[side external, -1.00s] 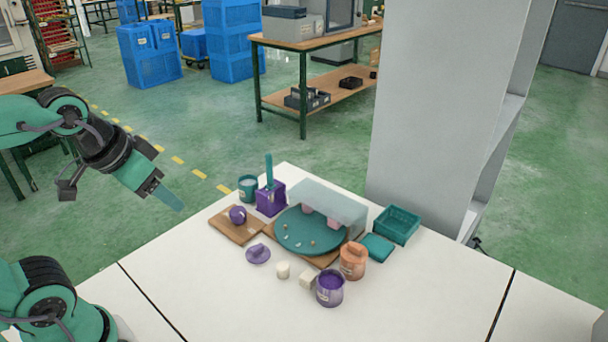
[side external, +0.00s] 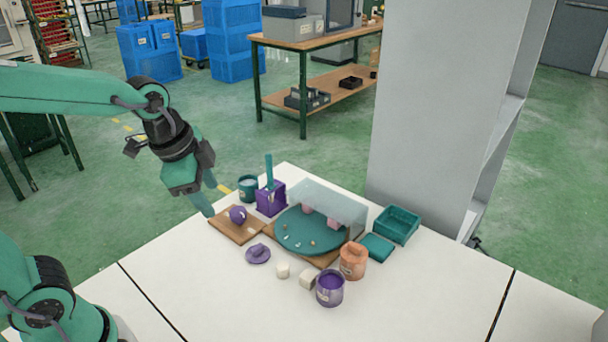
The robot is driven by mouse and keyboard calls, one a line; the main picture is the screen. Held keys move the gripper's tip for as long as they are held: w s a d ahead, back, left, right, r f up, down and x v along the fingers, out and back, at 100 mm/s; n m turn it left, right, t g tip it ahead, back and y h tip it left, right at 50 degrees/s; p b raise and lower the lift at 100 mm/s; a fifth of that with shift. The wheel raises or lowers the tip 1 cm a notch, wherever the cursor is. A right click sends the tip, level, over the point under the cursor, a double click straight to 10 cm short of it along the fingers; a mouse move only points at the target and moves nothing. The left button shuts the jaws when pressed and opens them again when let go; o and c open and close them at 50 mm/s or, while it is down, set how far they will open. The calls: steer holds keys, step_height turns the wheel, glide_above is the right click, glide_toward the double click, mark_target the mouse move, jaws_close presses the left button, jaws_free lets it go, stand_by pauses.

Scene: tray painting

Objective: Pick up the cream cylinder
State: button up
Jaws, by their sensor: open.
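The small cream cylinder (side external: 283,270) stands upright on the white table, in front of the teal round tray (side external: 296,241). A cream block (side external: 308,281) lies just to its right, close to the purple jar. My gripper (side external: 204,200) is up and to the left of the cylinder, near the table's left edge and beside the wooden board. It points downward and is well apart from the cylinder. The jaws are open and hold nothing that I can see.
A purple lid (side external: 258,254) lies left of the cylinder. A purple jar (side external: 330,289) and an orange jar (side external: 352,261) stand to its right. A wooden board (side external: 230,231) carries a purple round object (side external: 238,215). The front left of the table is clear.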

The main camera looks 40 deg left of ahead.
steer(key=w+d+f+m+g, duration=0.2)
steer(key=w+d+f+m, duration=0.2)
steer(key=w+f+m, duration=0.4)
steer(key=m+g, duration=0.2)
steer(key=m, duration=0.6)
glide_above(283, 266)
steer(key=f, duration=0.6)
steer(key=shift+a+f, duration=0.15)
steer(key=shift+a, duration=0.05)
steer(key=shift+f, duration=0.15)
steer(key=shift+f, duration=1.15)
steer(key=shift+f, duration=0.15)
steer(key=shift+d+f, duration=0.15)
steer(key=shift+f, duration=2.3)
